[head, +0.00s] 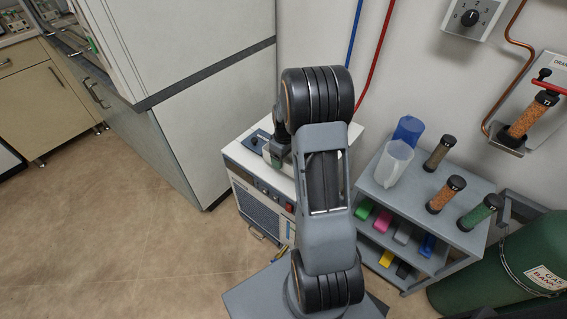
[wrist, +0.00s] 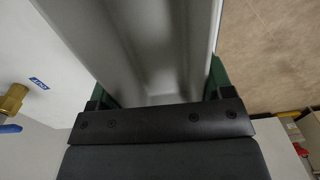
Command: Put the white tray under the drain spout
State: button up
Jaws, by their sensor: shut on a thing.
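In the wrist view my gripper (wrist: 155,92) has a green finger on each side of a pale grey-white, channel-shaped piece. It is shut on this piece, which I take to be the white tray (wrist: 150,50); it fills the middle of the view and runs out of the top edge. A brass fitting with a blue handle (wrist: 12,101), likely the drain spout, sticks out at the left, beside the tray and apart from it. Whether the tray is under it I cannot tell. In the head view my arm hides most of the gripper area.
In the head view a white-topped unit with a front grille (head: 262,210) stands behind my arm. A grey shelf cart (head: 462,238) with jugs, cylinders and coloured blocks is to the right. The floor (head: 110,230) at left is clear.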

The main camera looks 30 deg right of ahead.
aim_at(287, 160)
jog(key=shift+w+f, duration=0.2)
jog(key=shift+f, duration=1.5)
jog(key=shift+f+b, duration=0.2)
jog(key=shift+b, duration=0.15)
jog(key=o, duration=1)
jog(key=shift+r, duration=0.1)
